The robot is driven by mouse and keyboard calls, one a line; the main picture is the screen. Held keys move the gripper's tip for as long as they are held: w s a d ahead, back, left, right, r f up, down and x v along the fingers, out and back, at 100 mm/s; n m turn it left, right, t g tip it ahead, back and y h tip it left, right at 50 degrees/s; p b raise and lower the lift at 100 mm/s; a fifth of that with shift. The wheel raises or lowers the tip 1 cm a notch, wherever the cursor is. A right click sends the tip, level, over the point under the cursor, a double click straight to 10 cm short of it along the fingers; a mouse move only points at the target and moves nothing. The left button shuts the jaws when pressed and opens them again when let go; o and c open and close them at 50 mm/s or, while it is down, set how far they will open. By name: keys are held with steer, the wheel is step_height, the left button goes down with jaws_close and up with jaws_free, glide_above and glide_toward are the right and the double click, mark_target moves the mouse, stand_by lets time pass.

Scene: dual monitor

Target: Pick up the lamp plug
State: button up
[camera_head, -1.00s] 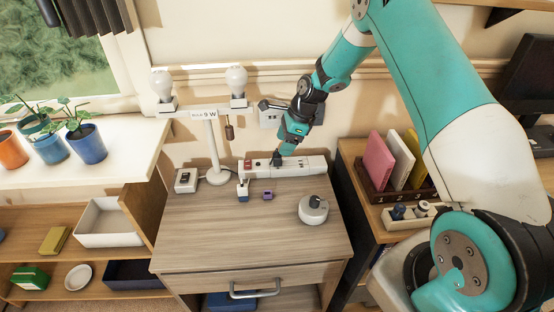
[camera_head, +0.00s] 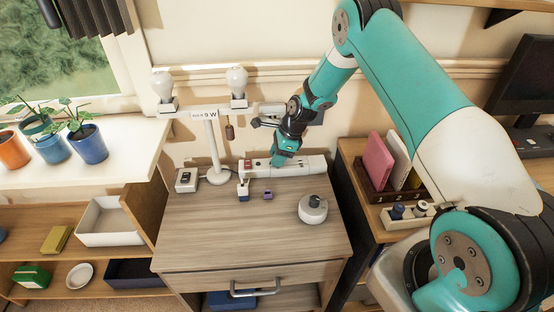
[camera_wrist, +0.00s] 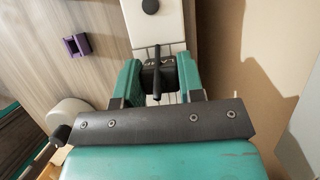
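A black plug with pale lettering (camera_wrist: 162,63) and a thick dark cord sits at the white power strip (camera_head: 312,165) at the back of the wooden cabinet. I take it for the lamp plug, but the lettering is too small to read surely. My gripper (camera_head: 278,160) is down at the strip; in the wrist view its two teal fingers (camera_wrist: 160,78) stand apart, one on each side of the plug. I see no firm grip, and the finger pads' contact is unclear. In the head view my gripper hides the plug.
A white stand with two bulbs (camera_head: 211,140) is left of my gripper. A purple block (camera_head: 267,195), a small white plug-like piece (camera_head: 243,190) and a round white object (camera_head: 313,209) are in front of the strip. The cabinet top's front is clear.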

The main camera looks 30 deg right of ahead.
steer(key=shift+r, duration=0.1)
steer(key=r, duration=0.3)
steer(key=shift+s+a+r+b, duration=0.1)
steer(key=shift+s+r+b, duration=0.1)
steer(key=shift+s+b, duration=0.1)
steer(key=s+a+b, duration=0.1)
steer(key=s+a, duration=0.2)
steer(key=s, duration=0.5)
steer(key=s+a+b, duration=0.1)
steer(key=s+a, duration=0.2)
steer(key=s, duration=0.5)
steer(key=shift+s+a+r+p, duration=0.1)
steer(key=shift+s+r+p, duration=0.05)
steer(key=shift+r+p, duration=2.25)
